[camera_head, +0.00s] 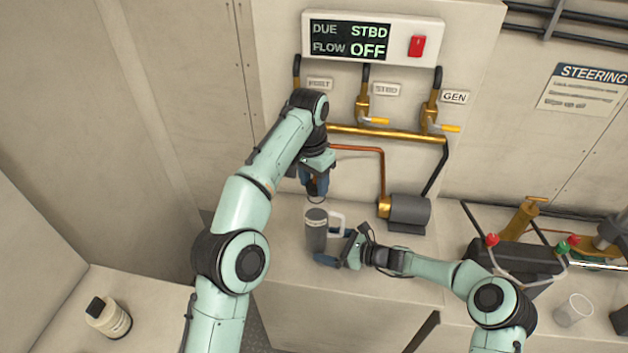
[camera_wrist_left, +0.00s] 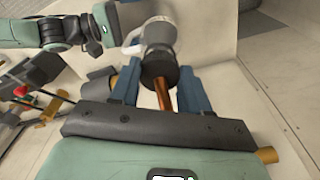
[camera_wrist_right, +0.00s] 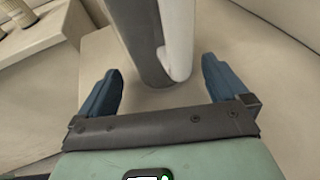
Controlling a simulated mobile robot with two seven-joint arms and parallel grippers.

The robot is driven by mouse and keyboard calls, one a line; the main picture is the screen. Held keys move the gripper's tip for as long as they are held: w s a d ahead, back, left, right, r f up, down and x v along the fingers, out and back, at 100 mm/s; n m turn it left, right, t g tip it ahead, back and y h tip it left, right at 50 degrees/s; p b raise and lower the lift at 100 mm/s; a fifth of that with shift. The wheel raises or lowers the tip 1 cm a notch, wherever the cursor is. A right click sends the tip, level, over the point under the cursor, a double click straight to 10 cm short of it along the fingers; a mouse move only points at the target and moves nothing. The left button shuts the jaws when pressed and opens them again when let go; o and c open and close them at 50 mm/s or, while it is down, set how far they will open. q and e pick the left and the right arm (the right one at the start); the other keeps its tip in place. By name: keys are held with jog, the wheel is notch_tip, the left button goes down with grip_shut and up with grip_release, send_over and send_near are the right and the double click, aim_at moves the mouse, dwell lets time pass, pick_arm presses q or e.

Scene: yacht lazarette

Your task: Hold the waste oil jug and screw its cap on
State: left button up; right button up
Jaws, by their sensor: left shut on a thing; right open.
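The waste oil jug (camera_head: 316,232) is grey with a white handle (camera_head: 337,222) on its right side. It stands upright on the bench below the valve panel. My left gripper (camera_head: 317,192) is above the jug, pointing down, shut on the dark cap (camera_wrist_left: 158,72). In the left wrist view the cap overlaps the jug's top (camera_wrist_left: 158,34); whether they touch I cannot tell. My right gripper (camera_head: 335,246) is open low beside the jug. In the right wrist view the jug body (camera_wrist_right: 138,35) and handle (camera_wrist_right: 178,40) show between and beyond the open fingers, apart from them.
A brass-fitted grey pump (camera_head: 408,212) stands right of the jug, below yellow-handled valves (camera_head: 375,120). A display panel (camera_head: 365,38) reads "DUE STBD, FLOW OFF". A clear cup (camera_head: 574,310) is at right. A cream bottle (camera_head: 108,317) with a black cap is at lower left.

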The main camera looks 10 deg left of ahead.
jog(key=shift+w+a+f, duration=0.1)
jog(key=shift+a+f, duration=0.05)
jog(key=shift+a, duration=0.2)
jog(key=shift+w+a, duration=0.1)
jog(key=shift+a, duration=0.2)
jog(key=shift+f, duration=0.1)
jog(key=c, duration=1)
jog(key=shift+o, duration=0.2)
